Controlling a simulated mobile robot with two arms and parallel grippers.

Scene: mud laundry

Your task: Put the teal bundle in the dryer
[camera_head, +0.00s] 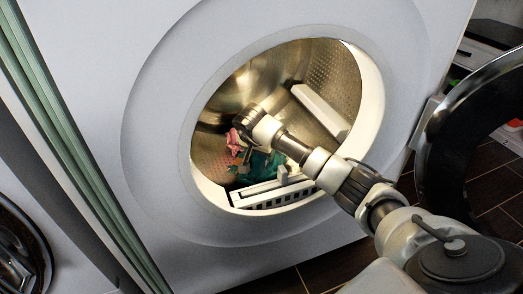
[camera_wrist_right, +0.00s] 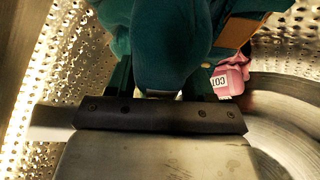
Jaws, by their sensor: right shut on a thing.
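The dryer (camera_head: 150,150) stands ahead with its round opening facing me. My right arm reaches through the opening, and my right gripper (camera_head: 243,150) is inside the metal drum (camera_head: 330,75). The teal bundle (camera_head: 262,165) is inside the drum, low down beside the gripper. In the right wrist view the teal bundle (camera_wrist_right: 155,45) fills the space between the fingers of my right gripper (camera_wrist_right: 160,92), which is shut on it. Whether the bundle touches the drum floor cannot be told. My left gripper is not in view.
A pink item (camera_head: 235,142) with a white label lies in the drum beside the bundle; it also shows in the right wrist view (camera_wrist_right: 228,78). The dark open door (camera_head: 460,130) is at the right. Another round-doored machine (camera_head: 20,250) is at lower left.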

